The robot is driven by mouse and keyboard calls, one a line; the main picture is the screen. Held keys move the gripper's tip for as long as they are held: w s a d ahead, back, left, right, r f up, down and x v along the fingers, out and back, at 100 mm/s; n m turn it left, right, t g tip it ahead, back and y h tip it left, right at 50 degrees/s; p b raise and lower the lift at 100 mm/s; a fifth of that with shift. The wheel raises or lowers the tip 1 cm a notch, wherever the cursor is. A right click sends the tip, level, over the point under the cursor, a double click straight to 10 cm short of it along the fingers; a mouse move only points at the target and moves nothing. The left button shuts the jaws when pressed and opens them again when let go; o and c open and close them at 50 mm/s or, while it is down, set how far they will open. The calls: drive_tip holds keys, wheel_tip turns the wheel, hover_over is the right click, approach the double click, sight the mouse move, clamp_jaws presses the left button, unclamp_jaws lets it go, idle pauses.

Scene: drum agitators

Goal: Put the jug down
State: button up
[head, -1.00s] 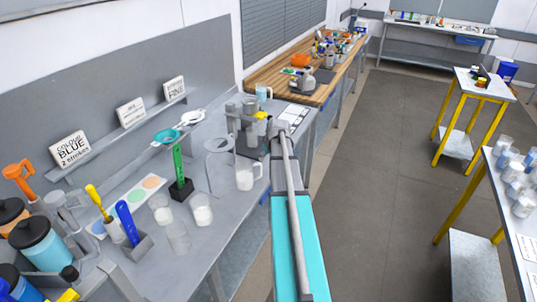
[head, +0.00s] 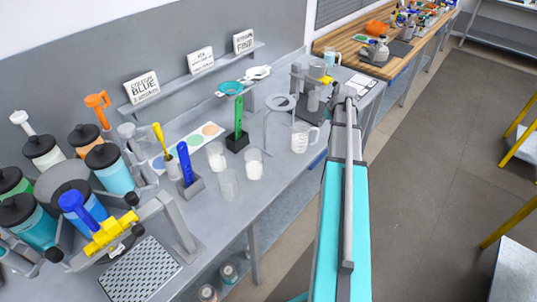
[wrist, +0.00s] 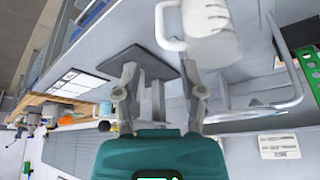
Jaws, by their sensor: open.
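The jug (head: 301,139) is a pale, see-through measuring jug with a handle. In the head view it stands upright on the grey bench (head: 262,190), near its front edge. In the wrist view the jug (wrist: 212,32) is at the top, with its white handle on the left. My gripper (wrist: 163,80) is open, with nothing between its fingers. Its right finger shows close below the jug, but I cannot tell whether they touch. In the head view my grey wrist partly hides the gripper, just behind the jug.
Clear beakers (head: 229,184), a green tool in a black holder (head: 237,142) and a wire stand (head: 281,103) stand left of the jug. Lidded bottles (head: 42,152) crowd the far left. A dark square plate (wrist: 140,62) lies beyond my fingers. Open floor is on the right.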

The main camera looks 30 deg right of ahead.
drive_tip(key=s+a+f+n+g+y, duration=0.1)
drive_tip(key=a+g, duration=0.1)
drive_tip(key=a, duration=2.3)
drive_tip(key=s+a+g, duration=0.1)
drive_tip(key=s+a, duration=0.2)
drive_tip(key=a, duration=0.3)
drive_tip(key=s+a+n, duration=0.1)
drive_tip(key=s+a, duration=0.2)
drive_tip(key=a, duration=0.4)
drive_tip(key=s+a+g, duration=0.1)
drive_tip(key=s+a, duration=0.3)
drive_tip(key=a, duration=0.3)
drive_tip(key=shift+f+g, duration=0.25)
drive_tip(key=shift+g, duration=0.05)
drive_tip(key=shift+s, duration=0.1)
wheel_tip(320, 180, down, 4)
drive_tip(key=b, duration=0.4)
